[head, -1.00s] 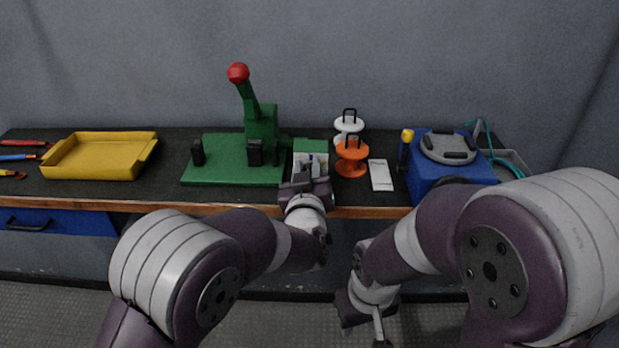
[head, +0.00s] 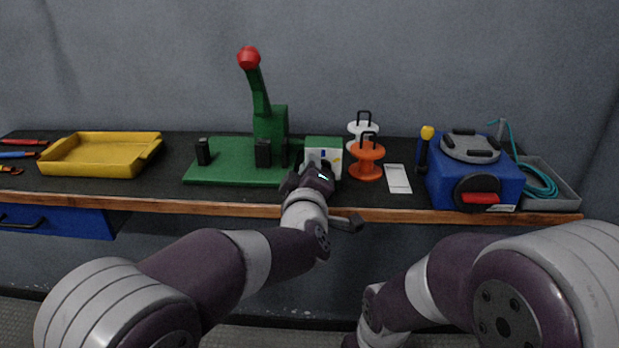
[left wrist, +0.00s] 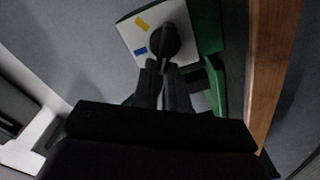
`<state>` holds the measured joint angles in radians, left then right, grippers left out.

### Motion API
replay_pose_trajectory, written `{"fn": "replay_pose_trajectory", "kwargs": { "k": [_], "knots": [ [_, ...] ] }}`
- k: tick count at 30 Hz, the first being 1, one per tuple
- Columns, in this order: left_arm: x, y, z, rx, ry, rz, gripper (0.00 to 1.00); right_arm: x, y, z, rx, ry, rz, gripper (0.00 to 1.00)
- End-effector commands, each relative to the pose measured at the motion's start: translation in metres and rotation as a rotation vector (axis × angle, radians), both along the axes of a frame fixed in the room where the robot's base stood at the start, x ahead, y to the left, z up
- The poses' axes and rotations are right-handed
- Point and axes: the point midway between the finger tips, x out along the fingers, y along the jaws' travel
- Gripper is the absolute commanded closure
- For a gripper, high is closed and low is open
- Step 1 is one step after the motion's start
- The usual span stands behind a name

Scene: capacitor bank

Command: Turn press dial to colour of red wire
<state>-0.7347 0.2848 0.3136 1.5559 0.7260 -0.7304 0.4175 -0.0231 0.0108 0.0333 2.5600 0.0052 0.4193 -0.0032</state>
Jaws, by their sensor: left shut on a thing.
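The green press (head: 270,125) stands on its green base and has a lever with a red ball (head: 248,57). At its right end is a green box with a white dial face (head: 333,158) bearing coloured marks. In the left wrist view the white face (left wrist: 128,28) shows a yellow mark, a blue mark and a round black dial knob (left wrist: 165,42). My left gripper (head: 318,172) is at the dial, its fingers (left wrist: 163,68) shut on the knob. Fingers and knob hide part of the face; I cannot tell where the dial points. No red wire is clearly seen. My right gripper is out of view.
A yellow tray (head: 100,155) and coloured-handled tools (head: 18,155) lie at left. Right of the press stand an orange spool (head: 366,160), a white spool (head: 358,130), a white card (head: 398,179), a blue machine (head: 475,170) and a grey tray (head: 550,188) with teal cable.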

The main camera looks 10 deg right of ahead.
Motion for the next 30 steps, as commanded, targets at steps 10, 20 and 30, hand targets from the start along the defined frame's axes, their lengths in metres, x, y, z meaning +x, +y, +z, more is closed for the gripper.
{"fn": "replay_pose_trajectory", "kwargs": {
  "k": [10,20,30],
  "knots": [
    [-0.0023,-0.0039,-0.0108,-0.043,0.034,-0.012,1.00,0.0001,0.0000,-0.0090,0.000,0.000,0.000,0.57],
    [-0.0025,-0.0045,-0.0114,-0.044,0.035,-0.014,1.00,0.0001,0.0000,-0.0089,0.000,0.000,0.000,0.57],
    [-0.0014,-0.0024,-0.0069,-0.049,0.028,-0.009,0.62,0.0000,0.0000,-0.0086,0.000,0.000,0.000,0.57]
  ]
}}
